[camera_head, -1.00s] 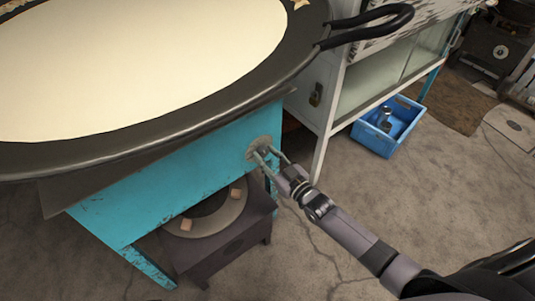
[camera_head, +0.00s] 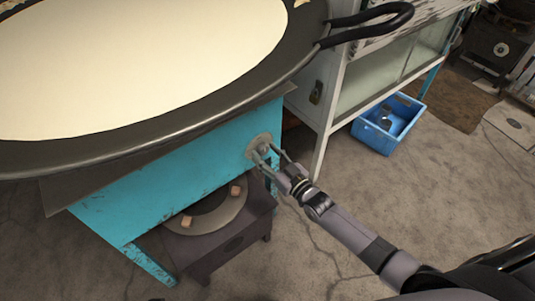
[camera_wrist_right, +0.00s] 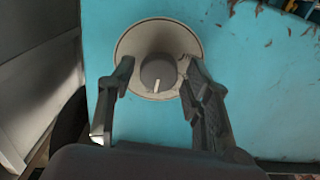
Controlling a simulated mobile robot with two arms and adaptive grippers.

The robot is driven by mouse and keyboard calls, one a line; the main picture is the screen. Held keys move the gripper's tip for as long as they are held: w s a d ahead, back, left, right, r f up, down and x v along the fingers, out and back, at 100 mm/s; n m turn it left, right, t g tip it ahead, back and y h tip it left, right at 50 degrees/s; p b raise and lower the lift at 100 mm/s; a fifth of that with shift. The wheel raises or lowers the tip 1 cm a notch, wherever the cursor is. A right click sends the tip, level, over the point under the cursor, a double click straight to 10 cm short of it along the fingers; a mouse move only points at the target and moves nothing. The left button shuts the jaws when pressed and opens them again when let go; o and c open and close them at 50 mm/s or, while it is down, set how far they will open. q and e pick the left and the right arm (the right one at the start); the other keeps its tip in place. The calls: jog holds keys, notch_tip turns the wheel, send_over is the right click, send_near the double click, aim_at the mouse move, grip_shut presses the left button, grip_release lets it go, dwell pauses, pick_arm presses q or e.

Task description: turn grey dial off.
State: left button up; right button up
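The grey dial (camera_wrist_right: 158,72) sits on a round pale plate (camera_wrist_right: 130,42) on the turquoise stand. Its white mark points down in the right wrist view. The dial also shows small in the head view (camera_head: 264,149). My right gripper (camera_wrist_right: 160,80) is open, with one fingertip on each side of the dial. The fingers look apart from the knob, and I cannot tell how near the tips are to the plate. The gripper also shows at the dial in the head view (camera_head: 269,156). My left gripper is not in view.
A wide dark pan (camera_head: 180,131) of pale liquid rests above the turquoise stand (camera_head: 150,188). Its black handle (camera_head: 372,30) juts right. A burner (camera_head: 212,214) stands below. A glass-sided cabinet (camera_head: 335,95) and blue crate (camera_head: 385,142) are to the right. Open floor lies in front.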

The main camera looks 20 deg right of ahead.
jog(key=shift+o, duration=0.7)
jog(key=shift+d, duration=0.1)
jog(key=v, duration=1.2)
